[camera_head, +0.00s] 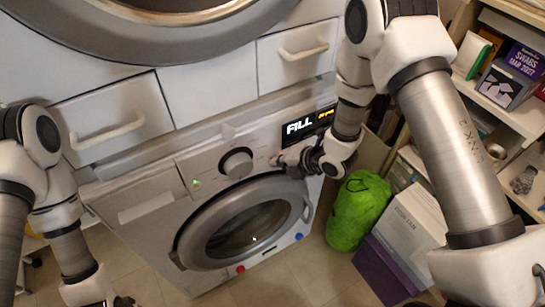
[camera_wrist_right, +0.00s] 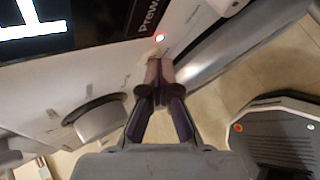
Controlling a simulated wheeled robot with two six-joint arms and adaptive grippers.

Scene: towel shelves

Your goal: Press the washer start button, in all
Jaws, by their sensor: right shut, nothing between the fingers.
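The white washer (camera_head: 150,207) has a round grey door (camera_head: 187,240), a knob (camera_head: 237,163) and a display (camera_head: 297,128) reading "FILL". My right gripper (camera_head: 282,160) is at the panel, right of the knob and below the display. In the right wrist view its fingers (camera_wrist_right: 160,68) are shut and empty, close to the glowing button. Contact cannot be told. My left gripper (camera_head: 122,301) is mostly cut off at the bottom edge.
A second round machine door (camera_head: 150,45) and drawers with handles (camera_head: 108,132) are above the washer. A green bag (camera_head: 357,212), a white box (camera_head: 408,228) and a purple box (camera_head: 383,272) stand to its right. Shelves (camera_head: 515,120) line the right side.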

